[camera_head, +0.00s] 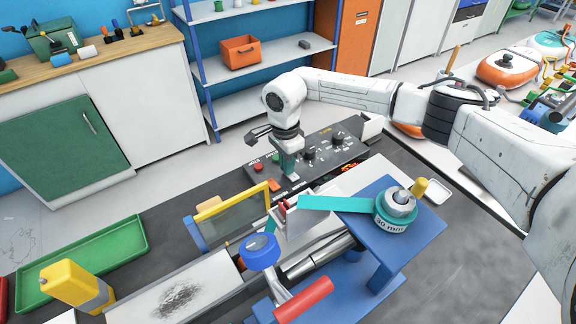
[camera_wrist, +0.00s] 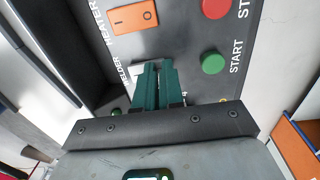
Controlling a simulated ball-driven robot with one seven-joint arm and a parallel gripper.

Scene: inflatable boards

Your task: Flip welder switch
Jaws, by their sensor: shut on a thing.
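The dark control panel (camera_head: 318,152) stands behind the welding machine. In the wrist view, its panel face (camera_wrist: 190,40) carries an orange rocker switch marked HEATER (camera_wrist: 134,17), and a partly covered WELDER label (camera_wrist: 126,78) below it. My gripper (camera_head: 289,174) points down onto the panel's front left part. In the wrist view, the teal fingers of my gripper (camera_wrist: 156,68) are close together beside the WELDER label, shut on what appears to be the welder switch. The fingers hide that switch, so its position cannot be seen.
A red button (camera_wrist: 215,8) and a green START button (camera_wrist: 213,62) sit close right of the fingers in the wrist view. In the head view, a yellow-framed screen (camera_head: 232,200), a teal lever (camera_head: 335,204) and a blue stand (camera_head: 412,236) stand in front of the panel.

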